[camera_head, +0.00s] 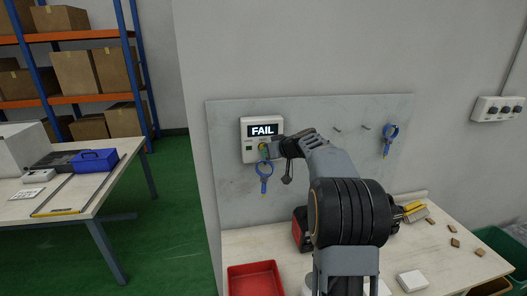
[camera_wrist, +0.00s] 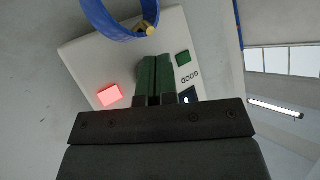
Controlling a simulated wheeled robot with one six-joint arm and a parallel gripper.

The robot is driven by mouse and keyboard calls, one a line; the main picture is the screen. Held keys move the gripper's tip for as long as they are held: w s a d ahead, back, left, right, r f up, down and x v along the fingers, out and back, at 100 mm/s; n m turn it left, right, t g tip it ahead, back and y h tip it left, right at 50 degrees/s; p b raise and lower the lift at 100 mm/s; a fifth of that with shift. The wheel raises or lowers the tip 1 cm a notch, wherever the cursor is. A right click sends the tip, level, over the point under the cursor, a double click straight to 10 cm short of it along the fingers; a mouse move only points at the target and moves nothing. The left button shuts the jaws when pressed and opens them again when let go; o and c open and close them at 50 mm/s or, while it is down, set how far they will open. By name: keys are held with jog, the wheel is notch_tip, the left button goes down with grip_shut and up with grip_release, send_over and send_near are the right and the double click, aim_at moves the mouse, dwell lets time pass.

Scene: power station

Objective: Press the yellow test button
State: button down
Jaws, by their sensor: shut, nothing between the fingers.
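The white tester box (camera_head: 249,128) is on the grey wall panel, and its display (camera_head: 263,130) reads FAIL. In the wrist view the box (camera_wrist: 90,55) appears turned, with a lit red light (camera_wrist: 109,95) and a dark green square (camera_wrist: 183,58) beside the word GOOD. My gripper (camera_head: 270,149) is at the front of the box. Its green fingertips (camera_wrist: 155,60) are together, empty, and pointing at the box face. I cannot clearly make out the yellow test button; the fingers may cover it. Whether they touch the box, I cannot tell.
A blue ring (camera_head: 265,169) hangs just below the fingers; it looms close in the wrist view (camera_wrist: 100,18), by a brass-coloured stud (camera_wrist: 145,28). Another blue ring tool (camera_head: 390,132) hangs at right. A red tray (camera_head: 254,280) stands on the bench below.

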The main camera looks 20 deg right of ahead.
jog(key=shift+s, duration=0.35)
jog(key=shift+s+a+b, duration=0.2)
jog(key=shift+s+b, duration=0.6)
jog(key=shift+b, duration=0.1)
jog(key=shift+s+a+b, duration=0.15)
jog(key=shift+s+b, duration=0.7)
jog(key=shift+s+a+b, duration=0.2)
jog(key=shift+s+b, duration=0.6)
jog(key=shift+b, duration=0.1)
